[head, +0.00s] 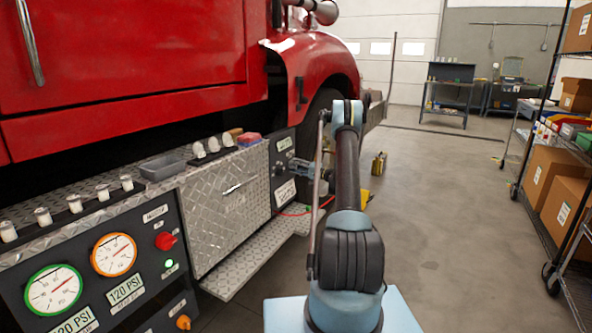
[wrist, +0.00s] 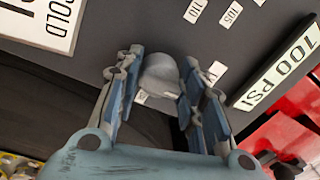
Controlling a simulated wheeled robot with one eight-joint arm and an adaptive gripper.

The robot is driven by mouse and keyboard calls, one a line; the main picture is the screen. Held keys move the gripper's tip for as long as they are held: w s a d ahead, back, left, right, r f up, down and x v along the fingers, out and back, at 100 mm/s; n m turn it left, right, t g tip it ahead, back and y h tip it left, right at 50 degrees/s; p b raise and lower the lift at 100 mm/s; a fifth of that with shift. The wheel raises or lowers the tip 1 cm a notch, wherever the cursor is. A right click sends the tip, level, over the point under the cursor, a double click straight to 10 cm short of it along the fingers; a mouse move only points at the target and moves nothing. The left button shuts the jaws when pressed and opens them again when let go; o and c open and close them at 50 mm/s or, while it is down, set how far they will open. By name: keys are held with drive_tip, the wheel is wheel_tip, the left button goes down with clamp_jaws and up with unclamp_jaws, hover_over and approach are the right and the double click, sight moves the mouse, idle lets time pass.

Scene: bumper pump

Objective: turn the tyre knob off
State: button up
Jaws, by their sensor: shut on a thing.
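The tyre knob (wrist: 158,74) is a rounded grey knob on a dark panel, seen in the wrist view between the blue finger pads of my gripper (wrist: 155,85). My gripper is shut on it, with one finger on each side. The knob's lower part and pointer are partly hidden, so its exact setting cannot be told. In the head view my gripper (head: 292,168) reaches the dark panel (head: 282,146) beside the red truck's front wheel, where the knob is too small to make out clearly.
Small number labels including 105 (wrist: 232,13) and a 100 PSI plate (wrist: 283,68) sit by the knob. A diamond-plate box (head: 225,215) and gauge panel (head: 145,240) stand left. Shelving with cartons (head: 551,170) stands right.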

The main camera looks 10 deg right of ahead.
drive_tip(key=shift+o, duration=0.2)
drive_tip(key=shift+s+a+f, duration=0.15)
drive_tip(key=shift+f, duration=0.05)
drive_tip(key=o, duration=1)
drive_tip(key=shift+f, duration=0.15)
drive_tip(key=v, duration=1.2)
